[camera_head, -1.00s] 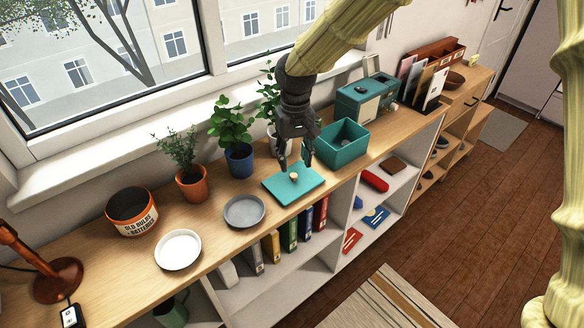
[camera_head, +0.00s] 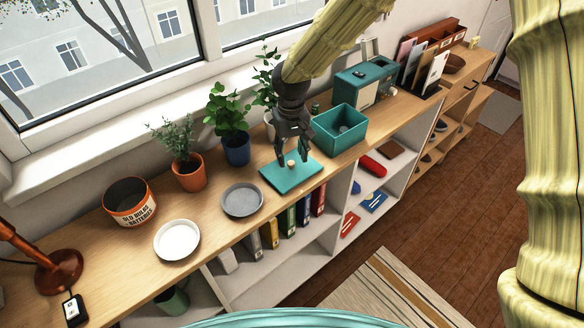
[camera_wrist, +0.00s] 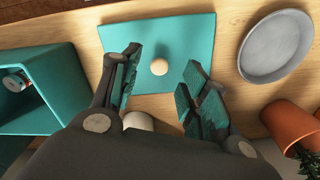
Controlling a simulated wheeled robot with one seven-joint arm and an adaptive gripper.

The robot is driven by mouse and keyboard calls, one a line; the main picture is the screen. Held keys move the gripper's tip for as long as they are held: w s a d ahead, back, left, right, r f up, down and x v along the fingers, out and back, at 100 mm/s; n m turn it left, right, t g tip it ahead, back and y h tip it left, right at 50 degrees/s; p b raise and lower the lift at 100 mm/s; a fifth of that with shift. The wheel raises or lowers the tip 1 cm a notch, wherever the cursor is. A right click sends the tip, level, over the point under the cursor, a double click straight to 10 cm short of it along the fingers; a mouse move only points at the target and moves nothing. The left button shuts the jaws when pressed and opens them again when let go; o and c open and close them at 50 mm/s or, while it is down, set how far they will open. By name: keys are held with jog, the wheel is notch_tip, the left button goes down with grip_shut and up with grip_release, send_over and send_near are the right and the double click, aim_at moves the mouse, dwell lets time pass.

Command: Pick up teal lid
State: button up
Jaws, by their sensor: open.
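The teal lid (camera_head: 283,180) is a flat square plate with a small round pale knob (camera_head: 291,163), lying on the wooden shelf top. In the wrist view the lid (camera_wrist: 193,40) and its knob (camera_wrist: 159,67) show between and just beyond the fingertips. My gripper (camera_head: 292,160) is open above the lid, its fingers on either side of the knob in the picture. In the wrist view my gripper (camera_wrist: 160,75) is empty, and the knob looks close to the gap between the fingers. I cannot tell the exact height.
An open teal box (camera_head: 340,142) stands right of the lid. A grey plate (camera_head: 242,200) and a white bowl (camera_head: 177,241) lie to its left. Potted plants (camera_head: 236,148) stand behind, near the window. A teal box-like device (camera_head: 350,90) is further back right.

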aim_at(291, 163)
jog(key=shift+f, duration=0.4)
jog(key=f, duration=0.2)
jog(key=shift+w+f+p, duration=0.3)
jog(key=shift+f+p, duration=0.1)
jog(key=shift+s, duration=0.2)
jog(key=shift+c, duration=0.6)
grip_shut()
